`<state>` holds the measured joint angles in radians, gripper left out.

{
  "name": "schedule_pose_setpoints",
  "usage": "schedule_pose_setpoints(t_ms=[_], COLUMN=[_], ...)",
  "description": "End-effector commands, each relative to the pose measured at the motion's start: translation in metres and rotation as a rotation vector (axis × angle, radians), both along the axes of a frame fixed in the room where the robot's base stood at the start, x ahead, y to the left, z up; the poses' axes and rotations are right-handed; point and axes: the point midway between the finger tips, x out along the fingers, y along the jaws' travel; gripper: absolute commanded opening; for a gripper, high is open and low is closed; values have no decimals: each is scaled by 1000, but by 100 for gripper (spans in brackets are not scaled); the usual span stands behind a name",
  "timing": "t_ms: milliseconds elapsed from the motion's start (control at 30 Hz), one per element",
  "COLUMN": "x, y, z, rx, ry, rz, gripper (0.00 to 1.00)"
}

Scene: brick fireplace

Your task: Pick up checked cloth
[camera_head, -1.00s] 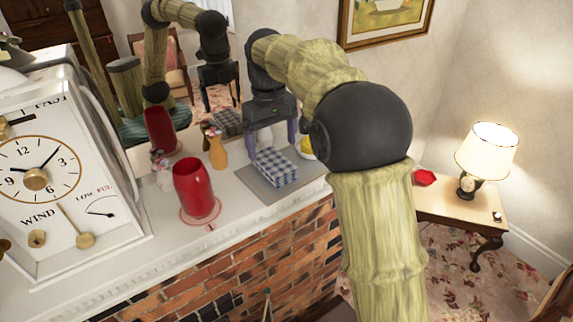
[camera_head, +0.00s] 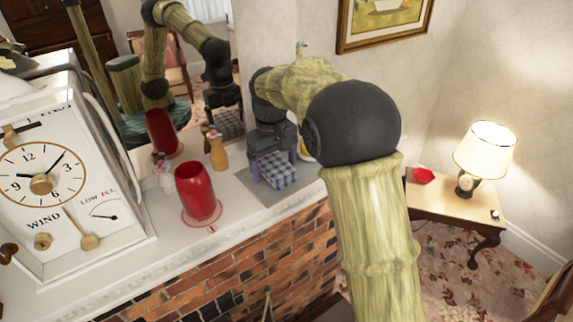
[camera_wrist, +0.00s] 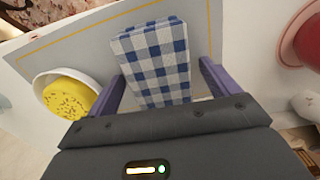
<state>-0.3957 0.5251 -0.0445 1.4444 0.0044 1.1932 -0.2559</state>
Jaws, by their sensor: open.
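The blue-and-white checked cloth (camera_head: 276,170) lies folded as a block on a grey mat (camera_head: 262,195) on the mantel. It also shows in the wrist view (camera_wrist: 155,60), on the same grey mat with a yellow line (camera_wrist: 118,14). My gripper (camera_head: 272,165) is low over the cloth. In the wrist view my gripper (camera_wrist: 160,82) is open, with one purple finger on each side of the cloth's near part. The near end of the cloth is hidden by the gripper body. I cannot tell whether the fingers touch the cloth.
A bowl with yellow contents (camera_wrist: 68,97) is beside the mat. A large white clock (camera_head: 50,185) is at the left. A mirror stands behind the mantel.

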Motion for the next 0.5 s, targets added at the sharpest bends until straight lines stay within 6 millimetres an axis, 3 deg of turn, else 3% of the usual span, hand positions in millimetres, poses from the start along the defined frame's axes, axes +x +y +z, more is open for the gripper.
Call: schedule_pose_setpoints(t_ms=[467,500], x=[0,0], y=[0,0], z=[0,0], rx=[0,0], ry=[0,0], rz=[0,0], gripper=[87,79])
